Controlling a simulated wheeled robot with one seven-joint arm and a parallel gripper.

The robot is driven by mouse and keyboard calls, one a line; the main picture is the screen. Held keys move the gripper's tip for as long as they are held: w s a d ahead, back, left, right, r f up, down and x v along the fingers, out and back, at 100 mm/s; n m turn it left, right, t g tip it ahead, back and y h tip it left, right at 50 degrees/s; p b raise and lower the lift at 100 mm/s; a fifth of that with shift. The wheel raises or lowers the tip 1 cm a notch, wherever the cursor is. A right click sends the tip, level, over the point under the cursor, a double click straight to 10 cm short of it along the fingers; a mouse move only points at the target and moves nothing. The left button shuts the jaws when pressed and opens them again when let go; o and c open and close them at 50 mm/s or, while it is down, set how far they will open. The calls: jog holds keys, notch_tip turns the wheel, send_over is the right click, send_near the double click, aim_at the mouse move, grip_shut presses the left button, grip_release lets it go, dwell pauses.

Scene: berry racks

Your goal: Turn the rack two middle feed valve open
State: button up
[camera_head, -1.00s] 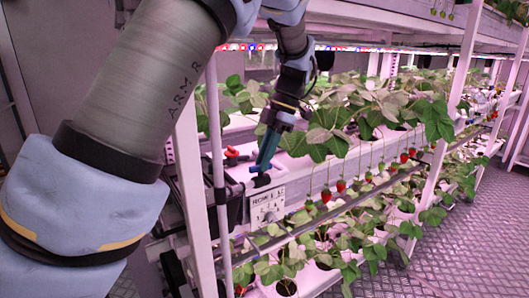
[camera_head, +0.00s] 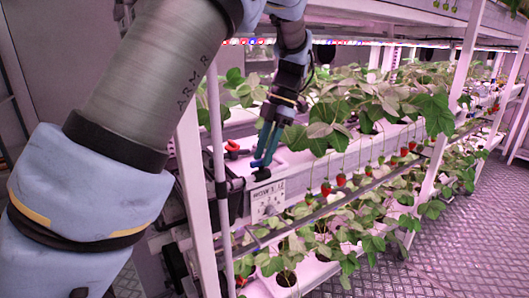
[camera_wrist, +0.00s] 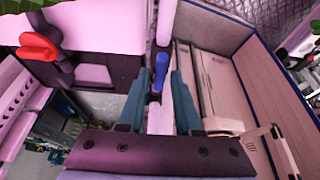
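My gripper (camera_head: 262,163) is at the near end of the rack, pointing down just above a white dial plate (camera_head: 268,200). In the wrist view my gripper (camera_wrist: 159,92) is open, its two teal fingers apart. A blue valve handle (camera_wrist: 158,70) stands between and slightly beyond the fingers, with a gap showing on both sides. In the head view the fingers largely hide it. A red valve handle (camera_head: 233,147) sits just left of my gripper; it also shows at upper left in the wrist view (camera_wrist: 37,46). The plate's lettering is too blurred to read surely.
A white rack post (camera_head: 192,185) and a thinner upright pole (camera_head: 218,170) stand close left of my gripper. Strawberry plants (camera_head: 335,110) and hanging berries fill the rack to the right. A patterned floor aisle (camera_head: 460,240) is clear at right.

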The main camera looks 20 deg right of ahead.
jog(key=shift+o, duration=0.9)
jog(key=shift+w+d+r+b, duration=0.1)
jog(key=shift+d+r+b, duration=0.15)
jog(key=shift+b, duration=0.3)
jog(key=w+d+b, duration=0.2)
jog(key=d, duration=0.9)
jog(key=shift+w+d+r, duration=0.2)
jog(key=shift+d+r, duration=0.1)
jog(key=shift+d, duration=0.05)
jog(key=shift+s+d, duration=0.1)
